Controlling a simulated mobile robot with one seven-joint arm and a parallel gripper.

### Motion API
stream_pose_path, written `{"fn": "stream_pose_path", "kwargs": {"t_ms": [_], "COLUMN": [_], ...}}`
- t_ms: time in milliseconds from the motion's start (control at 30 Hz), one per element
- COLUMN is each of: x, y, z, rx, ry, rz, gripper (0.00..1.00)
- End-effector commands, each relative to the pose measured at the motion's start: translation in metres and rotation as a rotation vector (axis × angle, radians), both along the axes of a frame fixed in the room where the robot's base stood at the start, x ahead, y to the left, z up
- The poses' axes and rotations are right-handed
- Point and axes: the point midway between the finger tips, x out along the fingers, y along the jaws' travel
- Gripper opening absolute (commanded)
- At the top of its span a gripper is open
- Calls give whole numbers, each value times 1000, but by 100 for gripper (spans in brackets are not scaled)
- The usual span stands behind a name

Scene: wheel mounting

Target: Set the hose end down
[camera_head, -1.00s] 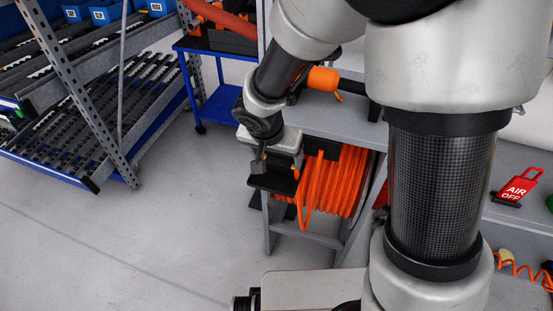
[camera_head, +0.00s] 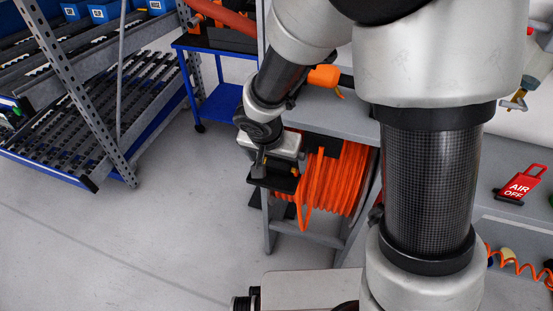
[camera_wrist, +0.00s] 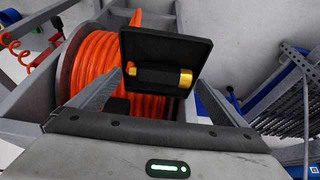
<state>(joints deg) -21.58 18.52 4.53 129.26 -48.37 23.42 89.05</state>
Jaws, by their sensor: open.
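The hose end (camera_wrist: 158,75), a black fitting with brass-coloured ends, lies in a small black tray (camera_wrist: 190,48) in the wrist view. My gripper (camera_wrist: 162,80) is open, with one finger on each side of the fitting and tray; whether either finger touches them I cannot tell. In the head view my gripper (camera_head: 262,163) is low over the black tray (camera_head: 258,182) at the front of the hose reel (camera_head: 335,180). The fitting is mostly hidden there by my gripper. Orange hose is wound on the reel just behind the tray.
The reel sits under a grey bench (camera_head: 320,112) that holds an orange-and-black tool (camera_head: 324,76). A red AIR OFF tag (camera_head: 520,186) and a coiled orange hose (camera_head: 515,266) are at the right. A blue cart (camera_head: 222,103) and a roller rack (camera_head: 75,125) stand left. Floor at left is clear.

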Motion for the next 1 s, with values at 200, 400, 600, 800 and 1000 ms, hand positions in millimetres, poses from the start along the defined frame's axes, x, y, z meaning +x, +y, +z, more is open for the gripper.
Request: {"fn": "stream_pose_path", "kwargs": {"t_ms": [200, 400, 600, 800, 1000], "x": [-5, -21, -35, -42, -55], "y": [3, 8, 13, 14, -35], "z": [21, 62, 96, 114, 161], "rx": [2, 2, 2, 0, -24], "ry": [-4, -4, -4, -2, -18], "rz": [0, 1, 1, 0, 26], "gripper": [96, 96, 96, 96, 96]}}
